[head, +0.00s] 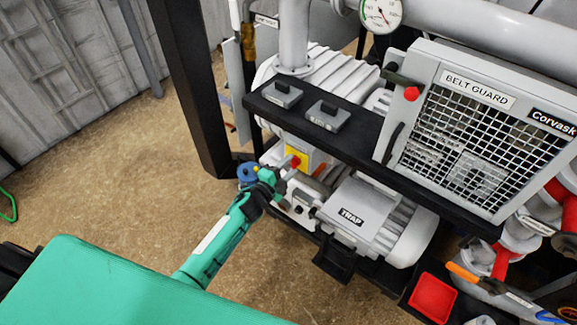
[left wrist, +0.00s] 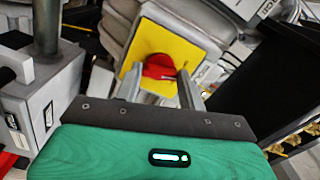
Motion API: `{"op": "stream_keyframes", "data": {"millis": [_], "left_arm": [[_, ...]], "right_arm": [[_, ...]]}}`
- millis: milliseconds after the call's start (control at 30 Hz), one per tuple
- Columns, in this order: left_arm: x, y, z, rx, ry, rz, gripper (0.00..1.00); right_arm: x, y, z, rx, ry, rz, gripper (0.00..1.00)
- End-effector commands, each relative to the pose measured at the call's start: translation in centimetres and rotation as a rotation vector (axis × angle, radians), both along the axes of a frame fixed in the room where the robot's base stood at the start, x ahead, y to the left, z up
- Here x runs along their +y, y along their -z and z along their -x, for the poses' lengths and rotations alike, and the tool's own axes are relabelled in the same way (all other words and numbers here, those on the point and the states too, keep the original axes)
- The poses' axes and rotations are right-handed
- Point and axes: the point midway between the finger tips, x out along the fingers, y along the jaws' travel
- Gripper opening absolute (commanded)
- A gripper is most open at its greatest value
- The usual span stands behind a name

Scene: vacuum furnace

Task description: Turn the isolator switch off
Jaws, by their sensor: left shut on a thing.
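The isolator switch is a red knob (left wrist: 159,67) on a yellow plate (left wrist: 183,42) fixed to a grey box. In the head view the red knob (head: 295,162) shows at the end of my left arm, with part of the yellow plate (head: 299,152) behind it. My left gripper (left wrist: 160,80) reaches the knob, with one finger on each side, and is shut on it. In the head view my left gripper (head: 283,171) comes in from the lower left. My right gripper is not in view.
A black shelf (head: 350,143) with two grey switch blocks (head: 328,115) runs above the isolator. The belt guard (head: 478,140) stands to the right, the grey trap (head: 365,215) below. A red tray (head: 432,298) is at lower right. The floor (head: 120,185) at left is clear.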

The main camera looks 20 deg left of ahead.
Motion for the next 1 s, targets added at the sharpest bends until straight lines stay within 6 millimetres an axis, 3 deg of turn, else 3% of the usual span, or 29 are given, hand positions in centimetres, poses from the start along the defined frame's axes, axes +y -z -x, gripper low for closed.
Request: {"op": "stream_keyframes", "data": {"millis": [400, 967, 1000], "left_arm": [[0.03, 0.17, 0.06, 0.074, -0.001, 0.192, 0.17], [0.03, 0.21, 0.07, 0.085, -0.001, 0.224, 0.17], [0.03, 0.21, 0.07, 0.086, -0.002, 0.224, 0.42]], "right_arm": [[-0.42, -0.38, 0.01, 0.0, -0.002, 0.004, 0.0], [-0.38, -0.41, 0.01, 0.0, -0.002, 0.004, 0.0], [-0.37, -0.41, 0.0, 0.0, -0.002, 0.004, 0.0]]}}
